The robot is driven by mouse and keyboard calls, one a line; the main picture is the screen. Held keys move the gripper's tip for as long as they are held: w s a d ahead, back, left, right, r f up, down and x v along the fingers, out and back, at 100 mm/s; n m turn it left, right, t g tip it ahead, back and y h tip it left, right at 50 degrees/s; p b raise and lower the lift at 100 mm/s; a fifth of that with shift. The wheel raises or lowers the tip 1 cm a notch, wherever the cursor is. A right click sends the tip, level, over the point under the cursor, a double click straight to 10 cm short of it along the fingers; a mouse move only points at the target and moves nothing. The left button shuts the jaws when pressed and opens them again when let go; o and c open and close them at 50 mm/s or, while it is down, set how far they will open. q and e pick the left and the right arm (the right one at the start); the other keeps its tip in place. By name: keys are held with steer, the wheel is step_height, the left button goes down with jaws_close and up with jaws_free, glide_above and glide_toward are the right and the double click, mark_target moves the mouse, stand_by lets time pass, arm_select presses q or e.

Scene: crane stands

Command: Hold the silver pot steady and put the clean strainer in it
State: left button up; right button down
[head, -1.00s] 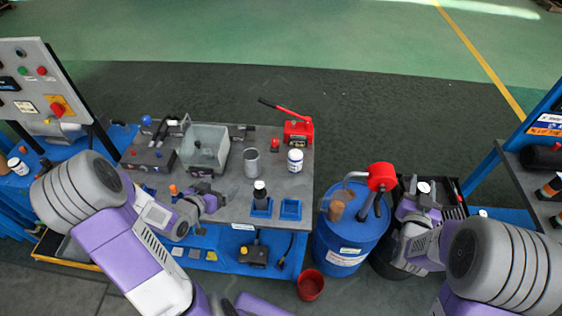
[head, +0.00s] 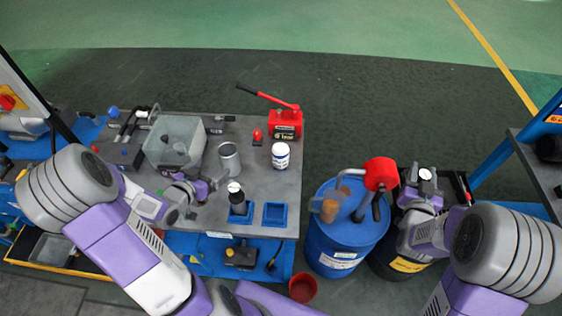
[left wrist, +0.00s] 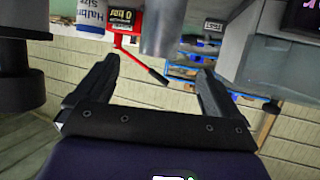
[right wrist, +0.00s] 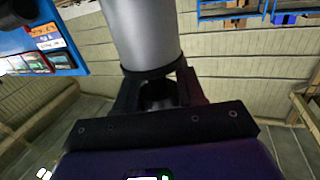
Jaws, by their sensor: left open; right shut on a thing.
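The silver pot (head: 229,159) is a grey metal cylinder standing upright on the workbench. My left gripper (head: 208,187) is open just in front of it and to its left, apart from it. In the left wrist view the pot (left wrist: 162,27) shows ahead, between and beyond the open fingers. My right gripper (head: 424,192) is shut on a grey cylinder with a dark lower rim (right wrist: 143,35), which looks like the strainer. In the head view its pale round top (head: 425,174) shows above the dark drum, well right of the bench. Its lower end is partly hidden by the fingers.
A blue drum (head: 340,238) with a red-headed pump stands between bench and right gripper. On the bench are a translucent tub (head: 174,139), a white can (head: 280,156), a red jack (head: 286,124), a dark bottle-like item (head: 237,200) and an empty blue holder (head: 275,214).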

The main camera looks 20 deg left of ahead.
mark_target(233, 150)
arm_select(q)
steer(key=b+x, duration=0.2)
steer(key=x, duration=0.9)
steer(key=shift+w+f, duration=0.1)
steer(key=shift+w, duration=0.1)
arm_select(e)
step_height(233, 150, down, 2)
arm_select(q)
steer(key=shift+c, duration=0.3)
